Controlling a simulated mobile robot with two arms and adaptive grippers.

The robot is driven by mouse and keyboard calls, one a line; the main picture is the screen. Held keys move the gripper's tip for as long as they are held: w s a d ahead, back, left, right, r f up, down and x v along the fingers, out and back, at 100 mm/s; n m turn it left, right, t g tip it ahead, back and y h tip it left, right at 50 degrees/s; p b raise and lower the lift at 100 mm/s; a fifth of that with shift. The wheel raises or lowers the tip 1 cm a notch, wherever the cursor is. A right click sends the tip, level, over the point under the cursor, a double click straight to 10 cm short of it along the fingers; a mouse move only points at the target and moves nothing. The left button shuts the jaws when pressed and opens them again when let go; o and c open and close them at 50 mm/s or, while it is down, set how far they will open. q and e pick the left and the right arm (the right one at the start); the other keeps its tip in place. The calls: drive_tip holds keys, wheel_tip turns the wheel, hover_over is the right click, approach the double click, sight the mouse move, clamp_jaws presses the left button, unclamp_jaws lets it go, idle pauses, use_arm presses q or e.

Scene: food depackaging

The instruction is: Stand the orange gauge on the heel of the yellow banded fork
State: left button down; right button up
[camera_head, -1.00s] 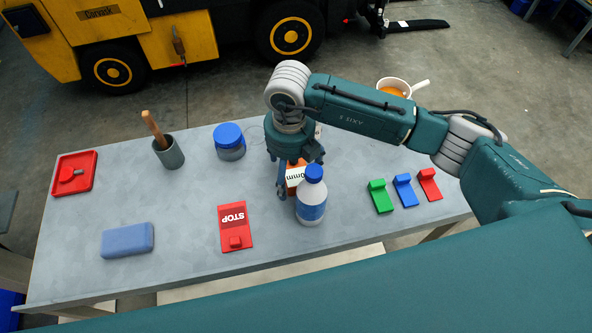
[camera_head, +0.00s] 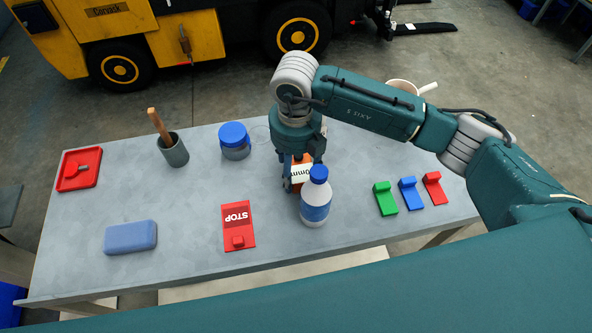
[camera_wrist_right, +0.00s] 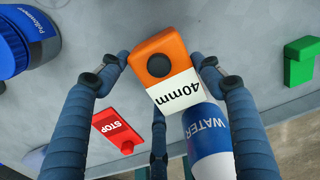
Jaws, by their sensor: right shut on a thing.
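The orange gauge (camera_head: 300,172) is a block with a white band reading 40mm. It stands mid-table behind the water bottle, and it also shows in the wrist view (camera_wrist_right: 159,52). My right gripper (camera_head: 300,184) points down and is shut on it, with fingers on both sides. I cannot tell whether the gauge touches the table. Dark forks (camera_head: 425,28) lie low over the floor behind, at the top right; I can make out no yellow band on them. My left gripper is not in view.
A water bottle (camera_head: 315,205) stands close in front of the gauge. Around it are a red STOP tag (camera_head: 238,215), a blue-lidded jar (camera_head: 234,140), green (camera_head: 384,199), blue (camera_head: 410,194) and red (camera_head: 433,189) blocks. A yellow forklift (camera_head: 100,40) stands behind.

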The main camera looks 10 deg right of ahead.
sight(296, 167)
wheel_tip(296, 167, up, 18)
drive_tip(key=b, duration=0.3)
drive_tip(key=shift+r, duration=0.25)
